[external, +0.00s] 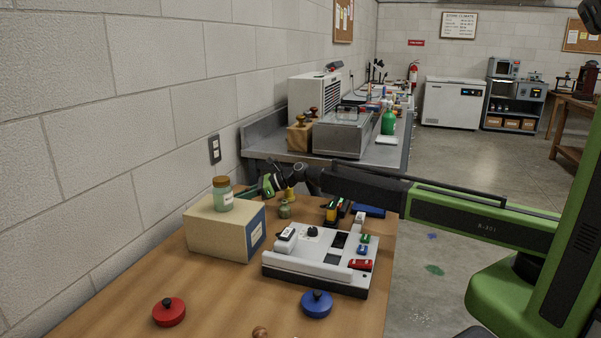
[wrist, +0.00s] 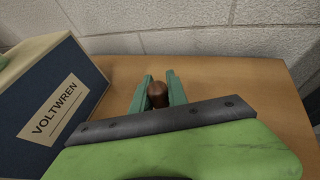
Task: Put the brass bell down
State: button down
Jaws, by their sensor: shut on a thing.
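The box (external: 222,230) with a VOLTWREN label stands left of my fingers in the wrist view (wrist: 52,112), with the jar (external: 223,195) on top. A small greenish pot (external: 285,210) and a white device (external: 318,258) stand nearer. Bare wood (wrist: 235,82) lies right of my fingers, before the wall.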

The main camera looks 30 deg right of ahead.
jog(key=shift+f, duration=0.25)
jog(key=c, duration=1.3)
grip_release()
jog(key=shift+r, duration=0.1)
jog(key=shift+r, duration=0.1)
jog(key=shift+r, duration=0.2)
jog(key=p+v, duration=0.4)
jog(key=v, duration=0.8)
jog(key=shift+f+p, duration=0.15)
jog(key=shift+p, duration=0.15)
